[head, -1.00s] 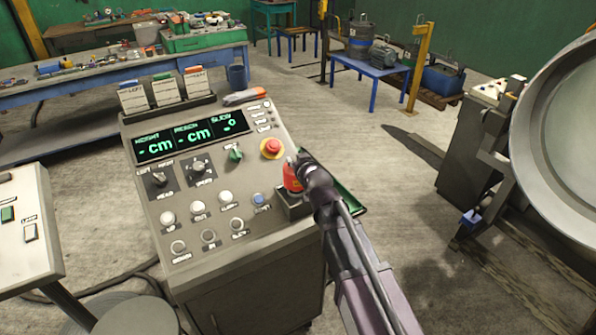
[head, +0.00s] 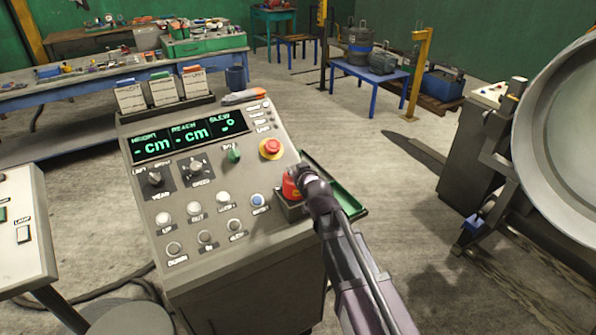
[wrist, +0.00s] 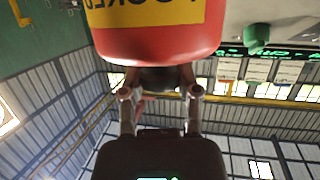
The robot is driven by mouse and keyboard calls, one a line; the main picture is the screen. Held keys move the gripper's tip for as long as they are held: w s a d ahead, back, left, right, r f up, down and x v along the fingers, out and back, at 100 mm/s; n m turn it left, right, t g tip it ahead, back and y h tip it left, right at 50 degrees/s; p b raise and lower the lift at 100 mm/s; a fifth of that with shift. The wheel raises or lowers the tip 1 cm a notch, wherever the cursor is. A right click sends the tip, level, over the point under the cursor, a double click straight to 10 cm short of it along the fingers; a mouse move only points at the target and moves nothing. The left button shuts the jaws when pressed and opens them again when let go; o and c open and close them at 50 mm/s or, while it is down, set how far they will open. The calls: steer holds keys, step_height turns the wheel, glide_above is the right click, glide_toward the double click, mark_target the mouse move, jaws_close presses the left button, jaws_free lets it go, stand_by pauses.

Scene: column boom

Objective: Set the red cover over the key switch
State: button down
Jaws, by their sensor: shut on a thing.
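The red cover (head: 290,188) is a red cap at the right edge of the sloped console. My gripper (head: 301,183) is shut on it from the right. In the wrist view the cover (wrist: 160,40) fills the top middle, with a yellow label and dark lettering, between my gripper's fingers (wrist: 160,85). Below the cover is a small dark box (head: 292,208) on the console's side; I cannot tell whether they touch. I cannot clearly make out the key switch. A green knob (head: 233,156) stands on the panel, left of the red stop button; the area under the cover is hidden.
The red stop button (head: 270,149) on its yellow base is just above the cover. A blue button (head: 257,200) and several white ones lie to the left. A green tray (head: 345,197) is fixed beyond my gripper. A large round drum (head: 560,140) stands at right.

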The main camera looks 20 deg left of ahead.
steer(key=shift+f, duration=0.15)
steer(key=shift+c, duration=1.6)
jaws_free()
steer(key=shift+r, duration=0.25)
steer(key=p+v, duration=0.3)
steer(key=v, duration=0.9)
steer(key=shift+p, duration=0.3)
